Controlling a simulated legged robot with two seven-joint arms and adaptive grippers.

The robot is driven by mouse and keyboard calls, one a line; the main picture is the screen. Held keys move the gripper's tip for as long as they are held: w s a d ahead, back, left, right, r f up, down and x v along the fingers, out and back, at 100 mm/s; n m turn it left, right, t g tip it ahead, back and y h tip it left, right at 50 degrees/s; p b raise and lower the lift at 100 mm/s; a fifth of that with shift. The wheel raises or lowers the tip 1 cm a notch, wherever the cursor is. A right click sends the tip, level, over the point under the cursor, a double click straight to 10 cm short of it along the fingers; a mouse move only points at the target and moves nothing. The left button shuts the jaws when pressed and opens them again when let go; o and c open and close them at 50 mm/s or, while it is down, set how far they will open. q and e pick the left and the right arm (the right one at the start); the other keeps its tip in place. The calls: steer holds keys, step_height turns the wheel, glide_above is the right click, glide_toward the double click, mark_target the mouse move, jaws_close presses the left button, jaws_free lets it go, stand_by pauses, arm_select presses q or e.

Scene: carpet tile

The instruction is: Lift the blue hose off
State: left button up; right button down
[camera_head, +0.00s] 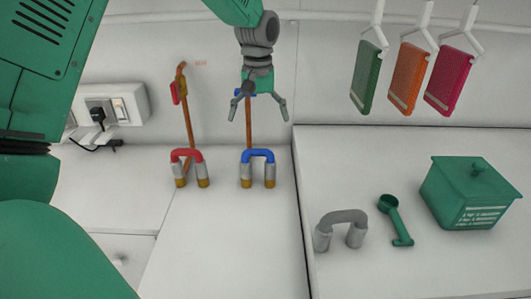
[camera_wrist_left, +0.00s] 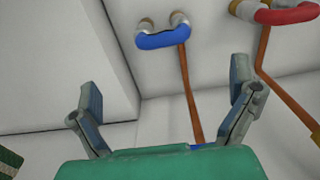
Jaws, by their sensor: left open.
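The blue hose (camera_head: 258,154) is a short inverted U seated over two grey stubs with brass-coloured bases, in the middle of the head view. It also shows at the top of the left wrist view (camera_wrist_left: 163,39), with both ends on the stubs. My left gripper (camera_head: 258,113) hangs above the blue hose in the head view, with fingers spread and empty, apart from the hose. Its two fingers (camera_wrist_left: 165,85) frame a gap in the wrist view, with the blue hose beyond them. My right gripper is not in view.
A red hose (camera_head: 187,154) on similar stubs stands left of the blue one. Copper pipes (camera_head: 190,118) rise behind both. On the right surface are a grey U-shaped piece (camera_head: 342,217), a green scoop (camera_head: 395,222) and a green box (camera_head: 470,195). An orange panel (camera_head: 409,77) hangs between two others.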

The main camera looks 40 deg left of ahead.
mark_target(256, 148)
arm_select(q)
steer(key=f, duration=0.2)
steer(key=d+f, duration=0.1)
steer(key=f, duration=0.2)
steer(key=shift+s+d+f, duration=0.1)
steer(key=a+f, duration=0.1)
steer(key=a+f+p, duration=0.1)
steer(key=f, duration=0.1)
steer(key=shift+a+f, duration=0.1)
steer(key=shift+f, duration=0.2)
step_height(256, 148, down, 3)
steer(key=shift+f+p, duration=0.2)
steer(key=shift+p, duration=0.1)
steer(key=shift+d+f, duration=0.15)
steer(key=shift+d, duration=0.55)
steer(key=c, duration=1)
steer(key=shift+a+f, duration=0.1)
steer(key=shift+a, duration=0.45)
steer(key=shift+c, duration=0.2)
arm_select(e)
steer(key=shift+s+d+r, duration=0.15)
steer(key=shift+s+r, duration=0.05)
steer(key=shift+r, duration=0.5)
arm_select(q)
steer(key=shift+d, duration=0.1)
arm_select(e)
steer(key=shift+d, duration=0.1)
